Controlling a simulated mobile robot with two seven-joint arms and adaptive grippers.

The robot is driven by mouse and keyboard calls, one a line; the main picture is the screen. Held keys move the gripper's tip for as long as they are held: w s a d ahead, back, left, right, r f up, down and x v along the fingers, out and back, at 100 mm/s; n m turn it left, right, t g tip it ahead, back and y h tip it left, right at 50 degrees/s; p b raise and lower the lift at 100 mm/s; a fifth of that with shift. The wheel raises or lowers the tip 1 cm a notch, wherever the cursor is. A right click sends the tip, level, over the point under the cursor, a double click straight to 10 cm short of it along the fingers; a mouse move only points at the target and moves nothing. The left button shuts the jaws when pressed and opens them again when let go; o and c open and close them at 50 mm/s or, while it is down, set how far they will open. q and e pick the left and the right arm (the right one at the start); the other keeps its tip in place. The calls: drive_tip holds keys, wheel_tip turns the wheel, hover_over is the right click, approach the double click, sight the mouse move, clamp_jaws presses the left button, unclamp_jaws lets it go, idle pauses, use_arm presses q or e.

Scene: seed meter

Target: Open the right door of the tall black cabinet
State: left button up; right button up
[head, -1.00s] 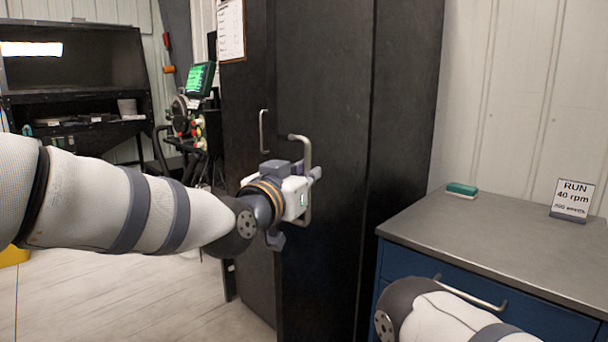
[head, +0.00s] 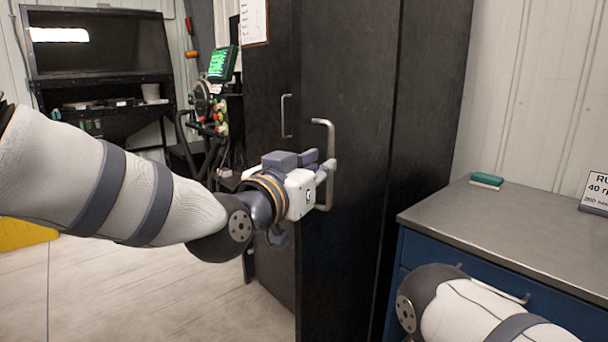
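The tall black cabinet (head: 437,110) stands in the middle of the head view. Its left door (head: 272,90) is narrow in view and has a vertical handle (head: 284,116). Its right door (head: 350,80) has a larger metal handle (head: 330,138). The right door's left edge seems to stand forward of the left door, as if slightly ajar; no interior shows. My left gripper (head: 326,166) is at the right door's handle, its fingers at the lower half of the bar. Whether they are closed on it is unclear. My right gripper is out of view; only its arm shows at lower right.
A blue counter (head: 440,212) with a grey top stands close to the cabinet's right side, bearing a green sponge-like block (head: 487,180) and a sign (head: 594,192). A black workbench (head: 100,75) and a machine with a green screen (head: 220,63) are at the back left.

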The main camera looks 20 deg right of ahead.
use_arm(q)
drive_tip(key=v, duration=0.7)
drive_tip(key=shift+s, duration=0.1)
drive_tip(key=s+a+f+n+g+y, duration=0.2)
drive_tip(key=a+f+y, duration=0.15)
drive_tip(key=f, duration=0.75)
drive_tip(key=s+a+f+n+g+y, duration=0.15)
drive_tip(key=a+f, duration=0.35)
drive_tip(key=f, duration=0.7)
drive_tip(key=s+a+f+n+g+y, duration=0.25)
drive_tip(key=s+a+f, duration=0.5)
drive_tip(key=f, duration=0.45)
drive_tip(key=s+a+f+n+g+y+p, duration=0.1)
drive_tip(key=s+a+f+g, duration=0.1)
drive_tip(key=s+a+f, duration=0.3)
drive_tip(key=s+a+f+g+y, duration=0.1)
drive_tip(key=s+a+f+g, duration=0.15)
drive_tip(key=s, duration=0.55)
drive_tip(key=s+a+f+n+g+y, duration=0.1)
drive_tip(key=s+a+g, duration=0.1)
drive_tip(key=s+a, duration=0.3)
drive_tip(key=s+a+f+n+g+y, duration=0.1)
drive_tip(key=s+a, duration=0.5)
drive_tip(key=s, duration=0.8)
drive_tip(key=shift+s+f+g+y, duration=0.2)
drive_tip(key=shift+f+g+y, duration=0.45)
drive_tip(key=shift+g, duration=0.2)
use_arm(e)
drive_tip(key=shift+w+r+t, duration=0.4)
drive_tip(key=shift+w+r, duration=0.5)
